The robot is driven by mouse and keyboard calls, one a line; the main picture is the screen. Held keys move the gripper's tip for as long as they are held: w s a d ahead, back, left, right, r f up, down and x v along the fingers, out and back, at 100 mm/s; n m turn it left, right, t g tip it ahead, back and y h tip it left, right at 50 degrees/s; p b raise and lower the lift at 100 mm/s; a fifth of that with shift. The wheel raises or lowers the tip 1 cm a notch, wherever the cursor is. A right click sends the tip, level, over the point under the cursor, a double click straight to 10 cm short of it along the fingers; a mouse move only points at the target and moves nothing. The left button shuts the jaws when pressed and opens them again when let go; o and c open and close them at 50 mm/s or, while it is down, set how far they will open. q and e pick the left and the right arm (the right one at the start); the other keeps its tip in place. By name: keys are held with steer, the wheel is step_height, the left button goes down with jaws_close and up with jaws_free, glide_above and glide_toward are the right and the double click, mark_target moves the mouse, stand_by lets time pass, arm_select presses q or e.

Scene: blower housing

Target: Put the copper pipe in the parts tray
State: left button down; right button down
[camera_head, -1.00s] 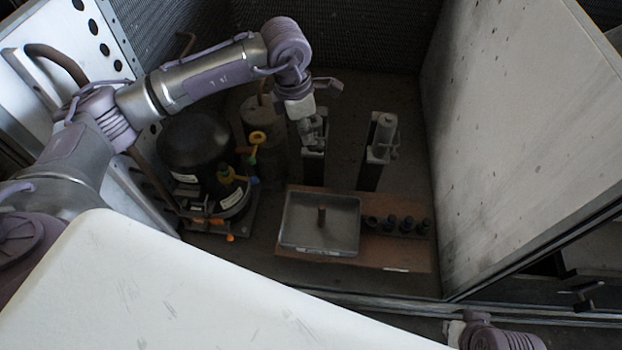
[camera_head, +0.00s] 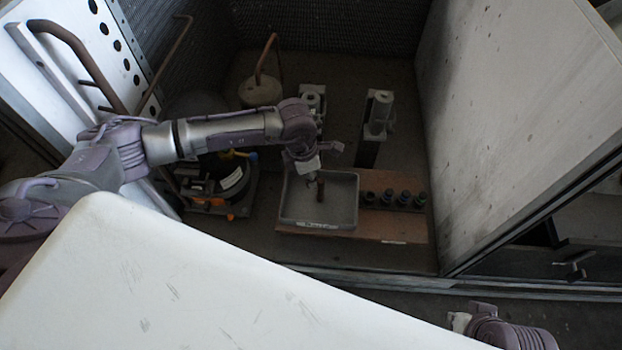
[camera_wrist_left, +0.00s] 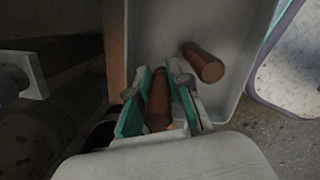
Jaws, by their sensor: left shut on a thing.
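My left gripper (camera_head: 312,180) is above the parts tray, a shallow grey tray (camera_head: 290,219). In the left wrist view its two teal-lined fingers (camera_wrist_left: 157,97) are shut on a brown copper pipe (camera_wrist_left: 158,103), which is over the tray (camera_wrist_left: 228,104). In the head view the held pipe is hard to make out.
A brown board (camera_head: 398,232) lies under the tray, with several dark cylindrical parts (camera_head: 387,198) to the right. Two grey upright fixtures (camera_head: 378,115) stand behind. A dark compressor unit (camera_head: 228,180) is left of the tray. A pale wall (camera_head: 520,120) bounds the right.

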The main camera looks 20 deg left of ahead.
arm_select(q)
steer(key=shift+f, duration=0.7)
steer(key=shift+f, duration=0.1)
steer(key=c, duration=1.4)
jaws_free()
steer(key=shift+o, duration=0.2)
